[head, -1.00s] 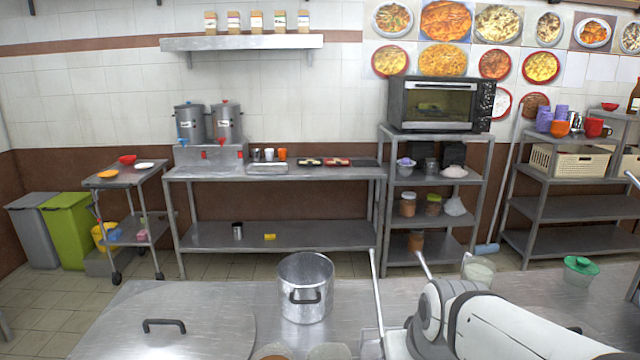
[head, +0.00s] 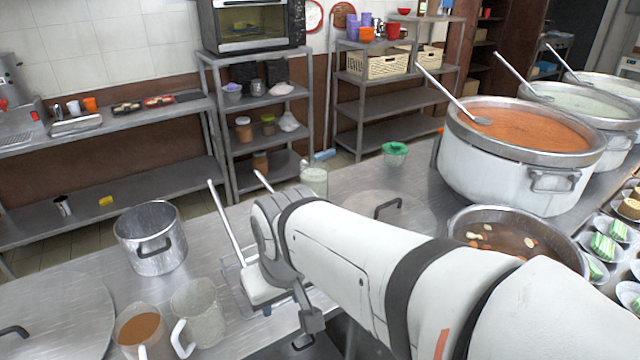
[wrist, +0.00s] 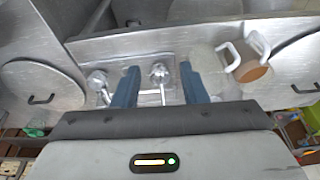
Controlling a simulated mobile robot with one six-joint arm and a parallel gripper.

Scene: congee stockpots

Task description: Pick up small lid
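A round steel lid with a dark handle, seemingly the smaller of two, lies flat on the steel counter right of centre in the head view (head: 418,216). My arm partly covers its near side. It also shows at the left in the wrist view (wrist: 30,80). A larger-looking lid (head: 60,312) with a dark handle lies at the lower left in the head view and at the right edge in the wrist view. My gripper (wrist: 160,82) is open, its blue fingers apart, with nothing held. It is over a tray of ladles, away from both lids. Its fingertips are not clear in the head view.
A steel pot (head: 150,240), a mug of brown liquid (head: 140,325) and a pale mug (head: 197,308) stand left of my arm.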

